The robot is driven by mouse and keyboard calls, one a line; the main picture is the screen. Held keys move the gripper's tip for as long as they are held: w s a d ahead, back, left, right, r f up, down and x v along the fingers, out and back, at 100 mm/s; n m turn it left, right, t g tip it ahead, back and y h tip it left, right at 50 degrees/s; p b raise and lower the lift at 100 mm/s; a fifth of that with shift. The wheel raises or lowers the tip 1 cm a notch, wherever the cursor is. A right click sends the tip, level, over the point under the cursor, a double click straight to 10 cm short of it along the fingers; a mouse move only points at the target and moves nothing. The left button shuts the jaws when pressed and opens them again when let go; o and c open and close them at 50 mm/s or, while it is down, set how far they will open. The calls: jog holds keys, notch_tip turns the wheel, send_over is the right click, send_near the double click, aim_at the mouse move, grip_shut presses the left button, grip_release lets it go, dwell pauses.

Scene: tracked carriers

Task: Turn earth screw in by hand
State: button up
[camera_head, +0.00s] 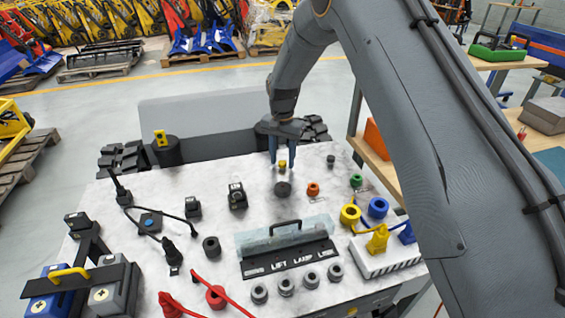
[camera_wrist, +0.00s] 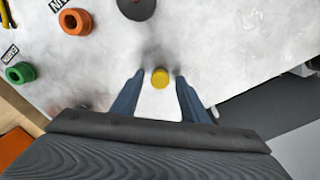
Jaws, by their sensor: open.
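A small yellow round knob (camera_head: 282,164), which may be the earth screw, stands on the white marbled panel (camera_head: 130,215) near its far edge. In the wrist view the yellow knob (camera_wrist: 160,77) lies between my fingertips, with a visible gap on each side. My gripper (camera_head: 283,158) points down over it with its blue fingers apart; the wrist view also shows my gripper (camera_wrist: 159,79) open and empty. I cannot tell how deep the knob sits or its thread. A dark round socket (camera_head: 283,188) is just in front of the knob.
An orange ring (camera_head: 313,189) and a green ring (camera_head: 356,181) sit to the right. A clear cover (camera_head: 285,237) with a handle stands at the panel's middle. Black plugs with cables and a red cable lie left and front. Yellow and blue connectors crowd the right side.

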jog(key=n, duration=0.6)
jog(key=shift+b, duration=0.3)
jog(key=n, duration=0.6)
jog(key=shift+b, duration=0.3)
jog(key=n, duration=0.3)
jog(key=shift+n, duration=0.4)
jog(key=n, duration=0.4)
jog(key=shift+b, duration=0.3)
jog(key=c, duration=0.9)
jog(key=shift+o, duration=0.2)
jog(key=m, duration=0.4)
jog(key=m+p, duration=0.1)
jog(key=m, duration=0.3)
jog(key=shift+m, duration=0.9)
